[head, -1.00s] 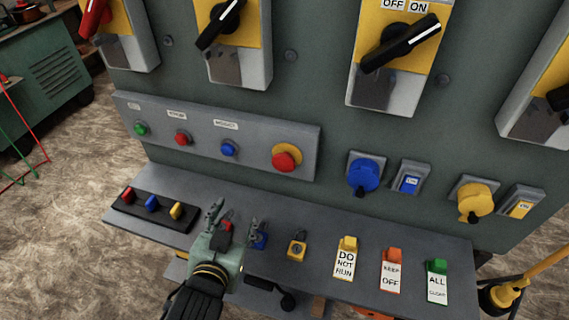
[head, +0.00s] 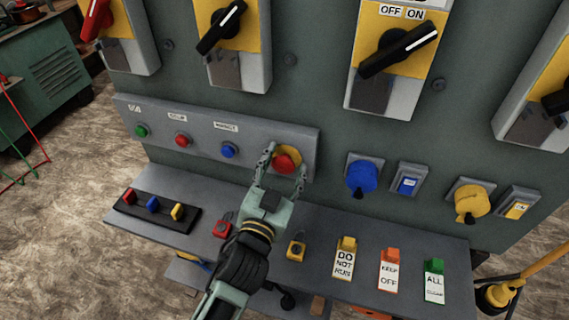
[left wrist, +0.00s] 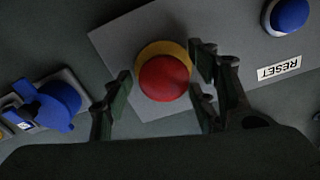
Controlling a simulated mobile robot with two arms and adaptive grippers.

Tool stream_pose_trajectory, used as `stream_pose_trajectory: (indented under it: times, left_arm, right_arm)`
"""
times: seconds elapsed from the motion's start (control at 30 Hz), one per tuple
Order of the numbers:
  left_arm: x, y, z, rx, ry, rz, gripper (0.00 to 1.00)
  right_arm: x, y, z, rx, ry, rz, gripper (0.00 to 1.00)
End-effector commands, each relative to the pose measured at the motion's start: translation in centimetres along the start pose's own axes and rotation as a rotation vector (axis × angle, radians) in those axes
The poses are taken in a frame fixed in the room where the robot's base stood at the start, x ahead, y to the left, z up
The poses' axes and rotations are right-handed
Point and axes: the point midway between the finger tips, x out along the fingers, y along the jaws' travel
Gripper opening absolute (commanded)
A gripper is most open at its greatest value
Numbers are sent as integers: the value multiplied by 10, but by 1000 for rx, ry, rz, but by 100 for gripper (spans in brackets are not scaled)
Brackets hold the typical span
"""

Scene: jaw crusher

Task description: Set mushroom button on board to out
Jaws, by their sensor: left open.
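The red mushroom button (head: 286,161) with its yellow collar sits at the right end of the grey button board (head: 188,126). In the left wrist view the red button (left wrist: 163,78) is face-on, a little left of centre between the fingertips. My left gripper (head: 284,170) is open, its fingers on either side of the button. In the left wrist view my left gripper (left wrist: 160,85) shows fingers apart, with a gap on the left; I cannot tell whether the right finger touches the rim. My right gripper is not in view.
On the board, a blue button (head: 228,150), a red button (head: 182,139) and a green button (head: 141,131) sit left of the mushroom button.

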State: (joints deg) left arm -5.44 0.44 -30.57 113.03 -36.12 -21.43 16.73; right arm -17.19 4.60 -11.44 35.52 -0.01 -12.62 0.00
Motion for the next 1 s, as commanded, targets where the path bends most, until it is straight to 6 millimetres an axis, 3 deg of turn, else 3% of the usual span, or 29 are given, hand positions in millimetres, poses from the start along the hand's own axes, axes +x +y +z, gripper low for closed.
stream_pose_trajectory:
  times: [0.33,0.9,1.0]
  left_arm:
    - [5,0,0,0,0,0,53]
    - [5,1,0,-1,0,1,4]
    - [5,1,0,-2,0,2,0]
  right_arm:
    - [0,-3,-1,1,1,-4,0]
    - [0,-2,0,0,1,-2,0]
    - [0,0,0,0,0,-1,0]
